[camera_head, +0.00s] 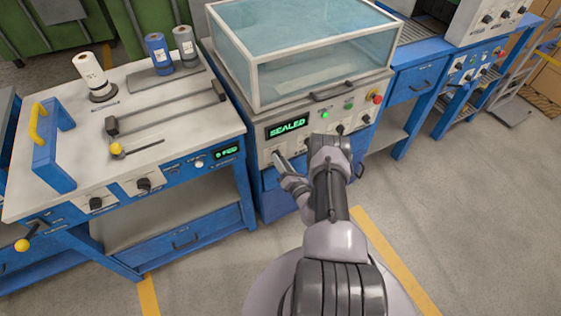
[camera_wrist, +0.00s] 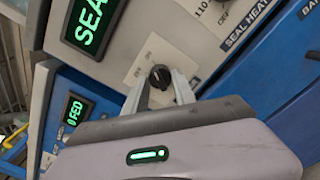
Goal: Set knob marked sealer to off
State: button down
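A black rotary knob (camera_wrist: 160,77) sits on a pale plate on the front panel of the sealing machine (camera_head: 311,146). Its name label cannot be read in either view. My gripper (camera_wrist: 161,83) is at this knob, with one finger on each side of it. The fingers are apart, and I see no firm grip on the knob. In the head view my gripper (camera_head: 279,163) is at the left end of the panel, below the green display (camera_head: 288,126) reading SEALED. My fingers partly cover the knob's plate.
A label reading SEAL HEATER (camera_wrist: 247,27) is to the right in the wrist view. More knobs, a green lamp (camera_head: 325,115) and a red button (camera_head: 377,98) are farther right on the panel. A blue-framed bench (camera_head: 185,110) stands close at left.

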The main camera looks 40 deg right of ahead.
dwell(0.3)
jog(key=n+b, duration=0.1)
jog(key=n, duration=1)
jog(key=shift+n, duration=0.6)
jog(key=c, duration=1)
grip_release()
jog(key=shift+s, duration=0.1)
